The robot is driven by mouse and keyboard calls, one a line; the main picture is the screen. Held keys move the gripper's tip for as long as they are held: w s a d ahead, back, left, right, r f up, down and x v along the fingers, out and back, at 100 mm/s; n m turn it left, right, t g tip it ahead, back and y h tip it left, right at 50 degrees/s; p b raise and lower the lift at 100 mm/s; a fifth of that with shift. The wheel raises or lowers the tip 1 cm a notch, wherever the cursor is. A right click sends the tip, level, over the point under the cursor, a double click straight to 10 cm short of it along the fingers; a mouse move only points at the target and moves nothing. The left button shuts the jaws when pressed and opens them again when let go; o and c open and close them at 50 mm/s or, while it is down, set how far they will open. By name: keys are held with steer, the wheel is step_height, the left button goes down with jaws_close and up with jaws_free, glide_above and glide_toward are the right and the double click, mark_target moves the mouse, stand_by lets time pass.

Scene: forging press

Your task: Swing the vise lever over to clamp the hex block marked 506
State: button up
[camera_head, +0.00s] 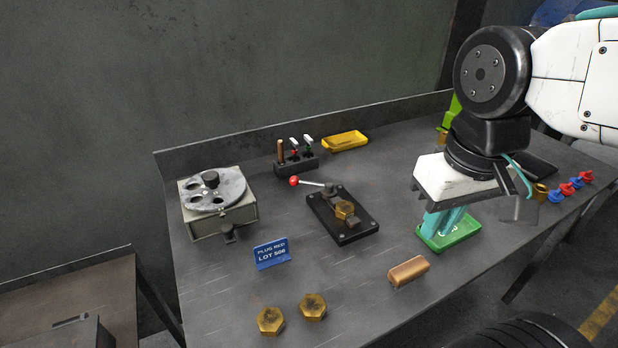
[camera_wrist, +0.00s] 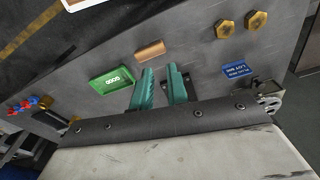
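The vise (camera_head: 355,226) is a black base in the middle of the bench in the head view. Its lever (camera_head: 312,183) has a red knob and points to the left. A brass hex block (camera_head: 345,208) sits in the vise; no number is readable on it. My gripper (camera_head: 442,218) is to the right of the vise, above or in front of a green tray, apart from the lever. In the wrist view my gripper (camera_wrist: 161,70) shows two teal fingers with an empty gap between them.
A blue sign (camera_head: 271,254) reads "PLUG RED LOT 506". Two loose brass hex blocks (camera_head: 313,306) (camera_head: 270,321), a copper bar (camera_head: 409,270) and the green tray (camera_head: 462,232) lie nearer. A dial fixture (camera_head: 236,214), tool rack (camera_head: 297,166) and yellow tray (camera_head: 345,141) stand farther back.

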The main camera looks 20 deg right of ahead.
steer(key=shift+w+a+f+g, duration=0.15)
steer(key=shift+w+f+g, duration=0.15)
steer(key=shift+f, duration=0.05)
jaws_close()
steer(key=w+a+f+m+t, duration=0.1)
steer(key=w+a, duration=0.2)
steer(key=w, duration=1)
steer(key=w+a+f+m+t+h, duration=0.1)
steer(key=w+a, duration=0.3)
steer(key=w, duration=0.8)
steer(key=w+a+f+m+t, duration=0.1)
steer(key=w+a, duration=0.3)
steer(key=w, duration=0.9)
steer(key=shift+w+a+f+m, duration=0.15)
steer(key=shift+w+f+m, duration=0.2)
steer(key=shift+f+m, duration=0.5)
steer(key=shift+h, duration=0.3)
steer(key=x, duration=0.9)
steer(key=shift+w+f, duration=0.1)
steer(key=shift+f, duration=0.15)
steer(key=shift+s+a+f, duration=0.15)
steer(key=shift+s+a, duration=0.05)
steer(key=shift+s, duration=0.3)
steer(key=shift+s+a+f, duration=0.1)
steer(key=shift+s+a, duration=0.1)
steer(key=shift+s, duration=0.3)
steer(key=shift+s+a+f, duration=0.2)
steer(key=shift+s+a, duration=0.1)
steer(key=shift+s, duration=0.4)
